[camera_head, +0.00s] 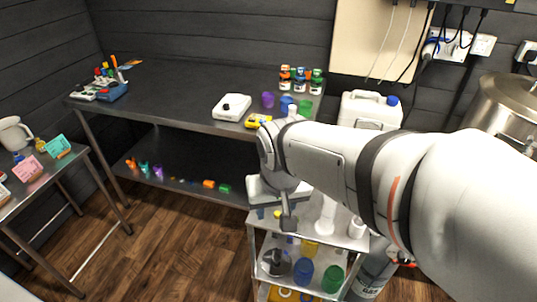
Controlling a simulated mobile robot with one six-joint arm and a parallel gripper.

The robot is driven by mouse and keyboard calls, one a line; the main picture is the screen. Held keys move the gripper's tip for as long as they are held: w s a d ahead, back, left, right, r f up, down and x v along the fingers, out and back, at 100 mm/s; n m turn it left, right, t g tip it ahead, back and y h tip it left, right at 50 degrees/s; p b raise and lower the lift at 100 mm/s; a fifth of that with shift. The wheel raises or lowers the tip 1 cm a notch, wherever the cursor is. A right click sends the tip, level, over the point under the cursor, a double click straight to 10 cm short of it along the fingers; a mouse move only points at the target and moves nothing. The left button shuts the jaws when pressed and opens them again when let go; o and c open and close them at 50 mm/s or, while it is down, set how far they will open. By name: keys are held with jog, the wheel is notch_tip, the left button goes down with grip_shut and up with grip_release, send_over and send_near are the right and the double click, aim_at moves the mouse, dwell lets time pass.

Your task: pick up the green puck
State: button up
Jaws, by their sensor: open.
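No green puck can be made out with certainty. A small green piece (224,188) lies on the lower shelf of the long dark table, to the right of an orange piece (208,184); its exact shape is too small to tell. My gripper (287,222) points down over the metal cart at the centre right, well to the right of the green piece and apart from it. It is open, and nothing shows between its fingers. My arm hides part of the cart and the table's right end.
The metal cart (262,222) holds white bottles on top and blue, green and dark vessels below. The long table (180,85) carries a white scale (231,107), cups and small bottles. A side table (60,175) stands at left. The wooden floor (170,235) between is clear.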

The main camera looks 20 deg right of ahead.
jog(key=w+d+f+m+p, duration=0.1)
jog(key=w+d+f+m, duration=0.1)
jog(key=w+d+f, duration=0.1)
jog(key=w+d+f+m+g+p, duration=0.1)
jog(key=w+d+f+m+p, duration=0.1)
jog(key=w+d+f+m, duration=0.1)
jog(key=w+d+f+m+g+p, duration=0.1)
jog(key=w+d+f+m+p, duration=0.1)
jog(key=w+d+f, duration=0.2)
jog(key=shift+w+d+f+m, duration=0.15)
jog(key=shift+d+f+m, duration=0.05)
jog(key=shift+f, duration=0.55)
jog(key=shift+w+d+f+m, duration=0.1)
jog(key=shift+d+f+m, duration=0.1)
jog(key=shift+f, duration=1.2)
jog(key=shift+w+f+p, duration=0.1)
jog(key=shift+f+p, duration=0.25)
jog(key=shift+f, duration=3.1)
jog(key=shift+c, duration=0.3)
grip_shut()
